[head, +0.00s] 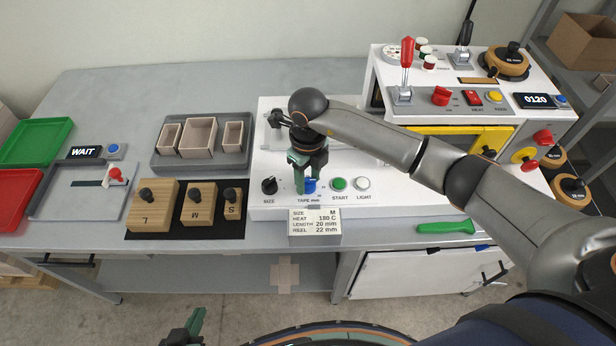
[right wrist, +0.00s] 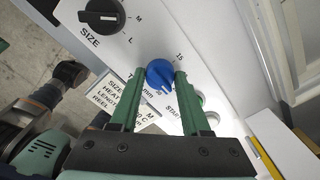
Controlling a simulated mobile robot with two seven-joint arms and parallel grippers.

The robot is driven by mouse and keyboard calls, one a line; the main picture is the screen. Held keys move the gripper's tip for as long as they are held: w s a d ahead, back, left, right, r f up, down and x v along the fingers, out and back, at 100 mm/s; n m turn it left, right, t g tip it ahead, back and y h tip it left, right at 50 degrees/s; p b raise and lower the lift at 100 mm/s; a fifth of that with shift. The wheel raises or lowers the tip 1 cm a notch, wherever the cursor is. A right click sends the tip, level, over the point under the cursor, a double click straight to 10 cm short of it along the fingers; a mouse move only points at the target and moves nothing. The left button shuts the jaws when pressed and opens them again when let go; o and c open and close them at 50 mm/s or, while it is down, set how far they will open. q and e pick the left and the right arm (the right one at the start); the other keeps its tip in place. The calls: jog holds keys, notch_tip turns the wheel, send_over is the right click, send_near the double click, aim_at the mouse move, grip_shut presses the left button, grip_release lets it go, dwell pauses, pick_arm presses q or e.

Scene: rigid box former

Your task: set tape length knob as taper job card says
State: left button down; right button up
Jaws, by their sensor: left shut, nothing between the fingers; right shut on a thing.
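The blue tape length knob (head: 309,185) is on the white front panel, above the label "TAPE mm". My right gripper (head: 304,187) points down at it, shut on it; the right wrist view shows the blue knob (right wrist: 160,74) between the green fingertips (right wrist: 161,76). A "15" mark shows near it; its other marks are partly hidden, and I cannot tell its setting. The job card (head: 314,222) reads SIZE M, HEAT 180 C, LENGTH 20 mm, REEL 22 mm. My left gripper (head: 186,330) is shut and empty, low at the bottom edge, away from the panel.
The black SIZE knob (head: 269,186) is left of the blue knob; the green START button (head: 339,184) and white LIGHT button (head: 363,183) are right. Wooden L, M and S blocks (head: 198,204) stand left. A green-handled tool (head: 446,227) lies at the right front.

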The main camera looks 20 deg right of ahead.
grip_shut()
jog(key=n+b, duration=0.4)
jog(key=shift+f, duration=0.15)
jog(key=shift+n+b, duration=2.05)
jog(key=shift+n, duration=0.35)
jog(key=shift+r, duration=0.2)
jog(key=o, duration=1)
grip_release()
